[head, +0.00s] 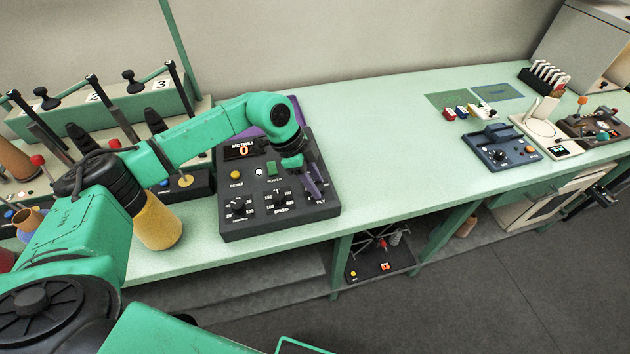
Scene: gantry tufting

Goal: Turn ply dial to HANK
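The dark control box (250,222) stands on the green bench with a METRES display reading 0. The PLY label (320,201) is at the right of its panel. The ply dial above this label is mostly hidden by my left gripper, so its pointer and the HANK mark cannot be read. My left gripper (315,190) points down at this spot, with dark purple fingers at or just over the dial. I cannot tell whether the fingers are closed on it. My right gripper is not in view.
On the panel are a yellow RESET button (236,175), a green switch (271,168) and two other dials (239,208). A yellow cone (157,222) stands left of the box. The bench (400,150) is clear to the right, up to a blue device (502,150).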

